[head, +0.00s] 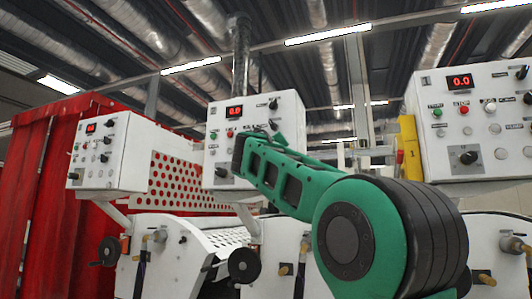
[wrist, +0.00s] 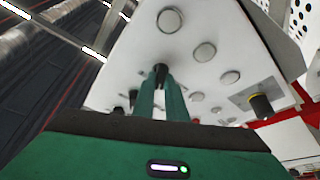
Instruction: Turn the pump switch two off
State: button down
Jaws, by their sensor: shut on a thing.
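My gripper (wrist: 160,82) has its two green fingers closed around a small black knob (wrist: 160,68) on a white control panel (wrist: 125,62) in the wrist view. The fingers hide most of the knob, so its turn angle and label cannot be read. In the head view the same arm reaches the middle white control panel (head: 285,110), which has a red 0.0 display (head: 235,111). My arm covers the panel's lower right there, and the held knob is not clear.
Round buttons (wrist: 170,19) and other knobs surround the held one closely. A larger black knob (wrist: 261,105) sits apart at the right. Similar panels stand left (head: 117,152) and right (head: 428,95). A red curtain (head: 45,180) hangs at the far left.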

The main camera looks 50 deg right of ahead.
jog(key=shift+w+a, duration=0.1)
jog(key=shift+w, duration=0.05)
jog(key=c, duration=1.8)
grip_release()
jog(key=v, duration=1)
jog(key=shift+a+f, duration=0.25)
